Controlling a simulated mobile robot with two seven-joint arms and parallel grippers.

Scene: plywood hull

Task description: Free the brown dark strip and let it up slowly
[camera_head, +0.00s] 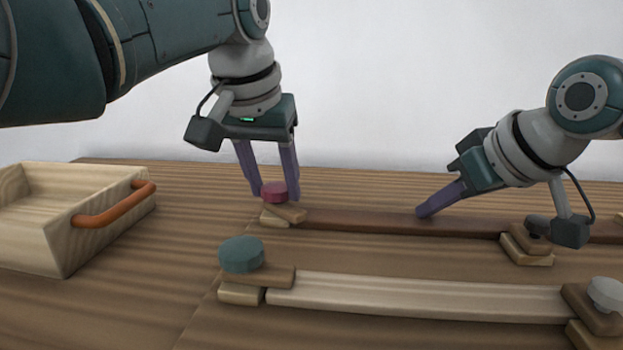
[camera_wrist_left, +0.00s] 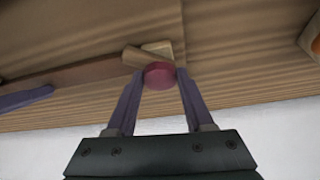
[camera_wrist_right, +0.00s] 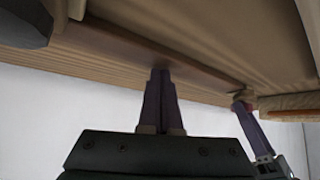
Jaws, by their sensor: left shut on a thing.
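The brown dark strip (camera_head: 375,220) lies along the plywood, running right from a clamp with a red knob (camera_head: 274,192). This clamp's wooden tab (camera_head: 288,213) reaches the strip's left end; I cannot tell whether it still presses on it. My left gripper (camera_head: 268,192) points down and is shut on the red knob, which also shows between its fingertips in the left wrist view (camera_wrist_left: 159,75). My right gripper (camera_head: 424,212) is shut, its fingertips at the strip's middle, seemingly touching its top. A clamp with a dark knob (camera_head: 537,230) sits further right along the strip, partly behind my right wrist.
A pale strip (camera_head: 420,296) lies nearer, between a clamp with a teal knob (camera_head: 241,254) and one with a white knob (camera_head: 606,293). A wooden box (camera_head: 40,232) with an orange handle (camera_head: 112,205) stands at left. Bare plywood lies between box and clamps.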

